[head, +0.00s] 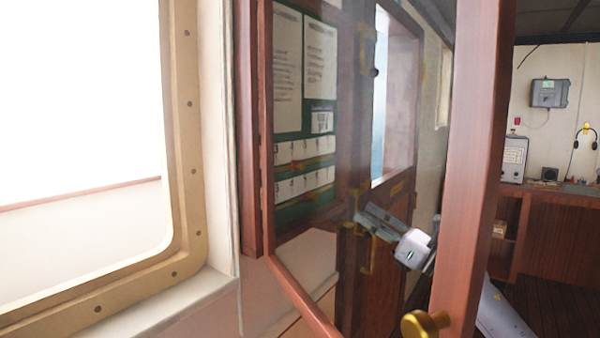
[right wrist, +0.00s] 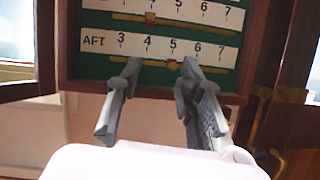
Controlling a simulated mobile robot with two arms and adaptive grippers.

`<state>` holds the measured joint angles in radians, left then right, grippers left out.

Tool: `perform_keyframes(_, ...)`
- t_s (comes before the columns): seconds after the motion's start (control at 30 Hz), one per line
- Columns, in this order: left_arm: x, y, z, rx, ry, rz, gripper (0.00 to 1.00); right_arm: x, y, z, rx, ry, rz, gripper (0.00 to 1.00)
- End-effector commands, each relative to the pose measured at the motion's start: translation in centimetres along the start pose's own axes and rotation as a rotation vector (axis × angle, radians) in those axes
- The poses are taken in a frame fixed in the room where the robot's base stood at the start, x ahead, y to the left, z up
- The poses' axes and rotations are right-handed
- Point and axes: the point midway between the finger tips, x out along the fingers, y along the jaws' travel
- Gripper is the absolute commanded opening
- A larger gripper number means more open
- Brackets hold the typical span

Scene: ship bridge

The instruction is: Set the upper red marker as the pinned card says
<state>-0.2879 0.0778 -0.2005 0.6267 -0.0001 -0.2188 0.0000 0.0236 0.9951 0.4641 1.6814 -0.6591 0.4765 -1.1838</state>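A green board (head: 288,213) hangs in a wooden case, seen through its glass door in the head view. It bears two numbered white strips. In the right wrist view the upper red marker (right wrist: 151,18) sits about under the 4 of the upper strip (right wrist: 205,10). The lower marker (right wrist: 172,65) sits about under the 5 of the AFT strip (right wrist: 207,48). Pinned papers (head: 287,60) hang above; their writing is too small to read. My right gripper (right wrist: 160,68) is open and empty, fingertips just below the AFT strip. It also shows through the glass (head: 368,225). My left gripper is out of view.
The case's glass door stands open, with a thick wooden frame (head: 478,150) and brass knob (head: 425,323) near the camera. A window (head: 185,130) is at left. A wooden counter (head: 550,230) stands farther back at right.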

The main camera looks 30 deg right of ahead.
Motion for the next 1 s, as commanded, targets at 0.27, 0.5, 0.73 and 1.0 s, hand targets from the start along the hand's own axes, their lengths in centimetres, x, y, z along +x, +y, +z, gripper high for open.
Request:
perform_keyframes(0.27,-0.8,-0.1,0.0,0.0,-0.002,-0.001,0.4,2.1,1.8,2.1,-0.09,-0.008,0.046,0.34)
perform_keyframes(0.5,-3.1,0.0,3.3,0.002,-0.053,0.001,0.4,6.0,1.8,2.4,-0.086,-0.009,0.043,0.34)
perform_keyframes(0.73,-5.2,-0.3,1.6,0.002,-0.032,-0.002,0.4,10.1,2.0,2.4,-0.084,-0.009,0.042,0.34)
perform_keyframes(1.0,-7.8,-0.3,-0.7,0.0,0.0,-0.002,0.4,15.1,2.2,2.3,-0.081,-0.009,0.042,0.34)
